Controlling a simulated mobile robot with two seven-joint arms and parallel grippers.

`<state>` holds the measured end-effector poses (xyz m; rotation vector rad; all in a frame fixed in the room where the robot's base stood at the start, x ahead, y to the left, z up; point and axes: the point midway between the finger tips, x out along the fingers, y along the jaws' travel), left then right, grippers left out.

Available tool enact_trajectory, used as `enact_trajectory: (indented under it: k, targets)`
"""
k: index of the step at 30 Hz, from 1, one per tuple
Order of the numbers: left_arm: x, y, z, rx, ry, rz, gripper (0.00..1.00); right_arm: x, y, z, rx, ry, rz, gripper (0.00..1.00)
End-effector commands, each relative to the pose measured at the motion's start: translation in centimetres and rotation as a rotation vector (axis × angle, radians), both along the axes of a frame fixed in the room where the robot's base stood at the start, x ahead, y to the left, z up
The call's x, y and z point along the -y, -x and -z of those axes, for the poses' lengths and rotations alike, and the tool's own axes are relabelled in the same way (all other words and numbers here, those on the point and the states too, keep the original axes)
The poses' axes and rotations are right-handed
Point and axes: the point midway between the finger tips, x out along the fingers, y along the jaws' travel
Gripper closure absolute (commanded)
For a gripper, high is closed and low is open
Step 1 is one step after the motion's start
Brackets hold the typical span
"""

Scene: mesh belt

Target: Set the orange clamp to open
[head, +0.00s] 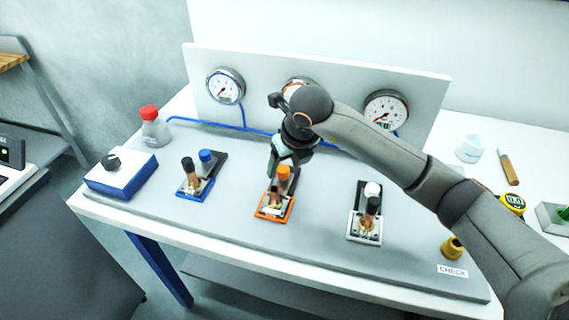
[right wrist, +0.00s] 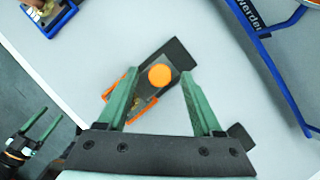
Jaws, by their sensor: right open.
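The orange clamp (head: 273,207) sits on the grey board in the middle of the row, with an orange-tipped handle (head: 284,172) standing over its base. In the right wrist view, the round orange tip (right wrist: 159,75) lies between the green fingers, and part of the orange base (right wrist: 122,92) shows behind the left finger. My right gripper (right wrist: 159,82) is open above the clamp; I cannot tell whether it touches the handle. My left gripper (right wrist: 42,125) shows small at the lower left of the right wrist view, its fingers apart.
A blue clamp (head: 195,180) stands to the left and a white clamp (head: 366,218) to the right. Gauges (head: 225,86) line the back panel. A blue box with a black knob (head: 113,163) and a red-capped bottle (head: 152,124) are at left. Bare board lies between the clamps.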

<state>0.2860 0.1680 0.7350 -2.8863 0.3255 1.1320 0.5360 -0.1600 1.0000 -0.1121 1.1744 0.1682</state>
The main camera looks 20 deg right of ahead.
Motion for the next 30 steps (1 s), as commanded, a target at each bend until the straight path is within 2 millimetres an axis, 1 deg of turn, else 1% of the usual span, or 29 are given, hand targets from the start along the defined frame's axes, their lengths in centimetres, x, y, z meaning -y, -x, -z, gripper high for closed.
enact_trajectory:
  k: [3,11,14,27,30]
  targets:
    - [-0.02,0.01,-0.08,0.0,0.0,0.0,0.34,-0.06,-0.21,0.61,0.0,0.0,-0.001,0.33]
    - [-0.02,0.0,-0.05,0.0,-0.001,0.001,0.34,-0.08,-0.28,0.75,0.0,0.001,-0.002,0.33]
    - [-0.02,0.0,-0.06,0.0,-0.001,0.001,0.34,-0.08,-0.27,0.73,0.0,0.0,-0.001,0.42]
    - [-0.02,-0.02,-0.07,0.0,-0.001,0.001,0.34,-0.06,-0.26,0.7,0.0,0.0,-0.001,0.91]
    - [-0.02,-0.02,-0.06,0.0,-0.001,0.001,0.34,-0.06,-0.27,0.7,0.0,0.0,-0.001,1.0]
